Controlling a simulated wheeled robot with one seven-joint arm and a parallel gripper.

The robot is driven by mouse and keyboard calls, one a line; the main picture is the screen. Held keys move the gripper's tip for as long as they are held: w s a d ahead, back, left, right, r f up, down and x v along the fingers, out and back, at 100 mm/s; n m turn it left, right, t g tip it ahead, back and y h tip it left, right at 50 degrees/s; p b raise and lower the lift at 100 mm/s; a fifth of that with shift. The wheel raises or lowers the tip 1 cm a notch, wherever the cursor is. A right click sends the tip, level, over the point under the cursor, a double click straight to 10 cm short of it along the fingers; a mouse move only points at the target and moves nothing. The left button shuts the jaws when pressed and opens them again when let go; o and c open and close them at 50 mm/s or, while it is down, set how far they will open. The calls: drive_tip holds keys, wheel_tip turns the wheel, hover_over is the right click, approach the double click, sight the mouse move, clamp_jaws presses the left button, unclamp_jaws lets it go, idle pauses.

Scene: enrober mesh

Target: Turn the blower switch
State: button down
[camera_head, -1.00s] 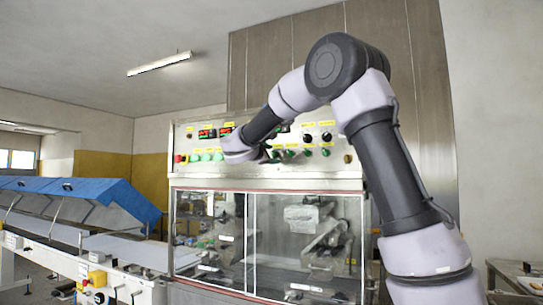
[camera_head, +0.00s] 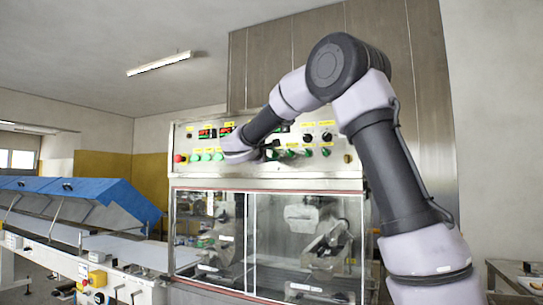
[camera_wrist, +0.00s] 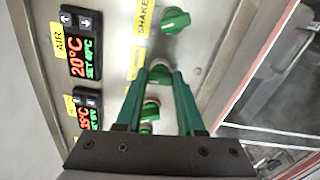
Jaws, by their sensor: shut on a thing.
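In the wrist view, my gripper (camera_wrist: 160,78) has its two teal fingers closed around a green knob (camera_wrist: 159,70), the blower switch. The yellow label beside it is blurred and partly hidden by a finger. The fingers also hide part of the knob, so its exact angle is hard to tell. In the head view, my gripper (camera_head: 268,153) is against the front of the steel control panel (camera_head: 345,172), with its fingers small and dark there.
A green knob (camera_wrist: 175,20) labelled SHAKER sits beside the gripped one, and other green knobs (camera_wrist: 150,108) lie on the opposite side. Red and green temperature displays (camera_wrist: 84,55) are close by. A glass-fronted cabinet (camera_head: 300,245) is below the panel. A blue-covered conveyor (camera_head: 75,195) stands left.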

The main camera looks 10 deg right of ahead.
drive_tip(key=m, duration=0.3)
drive_tip(key=shift+m, duration=0.4)
drive_tip(key=shift+f+m, duration=0.1)
drive_tip(key=shift+m, duration=1.7)
drive_tip(key=c, duration=0.5)
unclamp_jaws()
drive_tip(key=shift+s+a, duration=0.1)
drive_tip(key=v, duration=1)
drive_tip(key=shift+s+a, duration=0.15)
drive_tip(key=shift+s, duration=0.1)
